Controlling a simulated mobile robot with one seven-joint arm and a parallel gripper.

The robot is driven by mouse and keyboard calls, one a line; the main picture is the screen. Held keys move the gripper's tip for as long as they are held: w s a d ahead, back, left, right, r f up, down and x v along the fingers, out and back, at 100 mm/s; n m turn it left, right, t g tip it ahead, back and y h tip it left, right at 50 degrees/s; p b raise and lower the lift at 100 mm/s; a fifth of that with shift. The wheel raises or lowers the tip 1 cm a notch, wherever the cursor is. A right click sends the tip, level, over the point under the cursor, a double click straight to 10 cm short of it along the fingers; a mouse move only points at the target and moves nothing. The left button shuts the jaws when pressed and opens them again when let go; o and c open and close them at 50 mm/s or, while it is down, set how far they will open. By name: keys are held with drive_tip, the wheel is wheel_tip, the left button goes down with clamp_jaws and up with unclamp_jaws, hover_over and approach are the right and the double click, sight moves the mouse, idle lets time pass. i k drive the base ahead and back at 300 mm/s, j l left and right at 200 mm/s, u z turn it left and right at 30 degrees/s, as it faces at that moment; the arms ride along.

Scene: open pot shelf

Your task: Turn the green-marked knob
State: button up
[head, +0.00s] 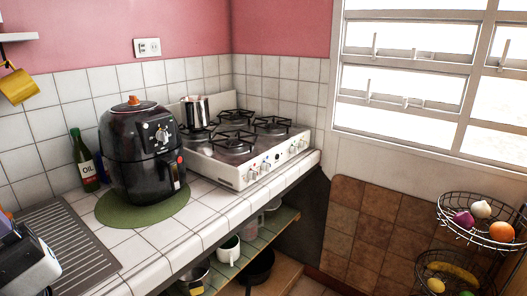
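The white stove (236,176) stands on the tiled counter against the back corner. A row of several small pale knobs (265,167) runs along its front panel. Small coloured marks show by the knobs, but they are too small for me to tell which one is green. Nothing touches the knobs. My gripper is not visible with any certainty in the head view.
A black air fryer (140,165) on a green mat (112,215) stands left of the stove. A metal pot (196,112) is at the stove's back left. An oil bottle (84,165) stands by the wall. A wire fruit basket (470,232) is at right. Space before the stove front looks clear.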

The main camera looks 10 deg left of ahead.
sight(294, 150)
drive_tip(key=i+l, duration=1.8)
drive_tip(key=l, duration=0.1)
